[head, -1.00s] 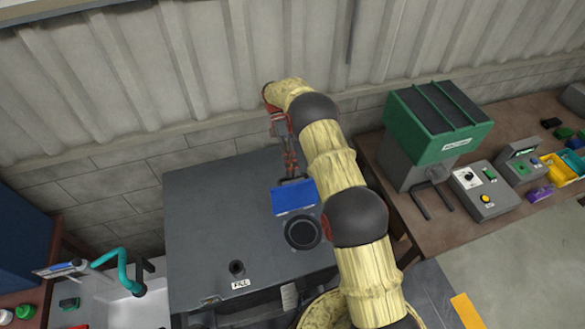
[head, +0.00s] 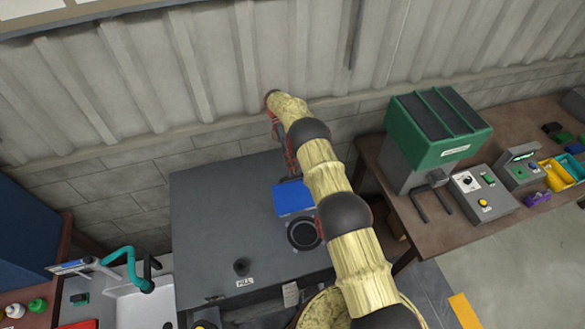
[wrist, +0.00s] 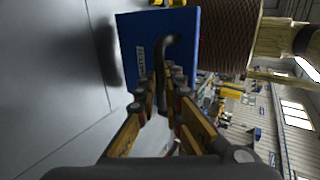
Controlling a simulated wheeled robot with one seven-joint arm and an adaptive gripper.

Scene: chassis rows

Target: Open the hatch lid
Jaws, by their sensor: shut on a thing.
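The blue hatch lid (head: 292,198) is on the dark grey cabinet (head: 210,205), behind a round black ring (head: 303,234). In the wrist view the lid (wrist: 133,35) shows as a blue panel with a small white label and a dark hooked handle (wrist: 168,42). It looks raised at an angle from the grey top; the exact angle is unclear. My gripper (wrist: 163,85) is shut on the handle, its fingers either side of it. In the head view my gripper is mostly hidden by my arm at the lid's far edge.
A small black knob (head: 241,267) with a "FILL" label stands near the cabinet's front. A sink (head: 140,300) with a teal tap is at left. A bench with a green-topped machine (head: 440,130) and control boxes (head: 483,195) is at right. The wall is close behind.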

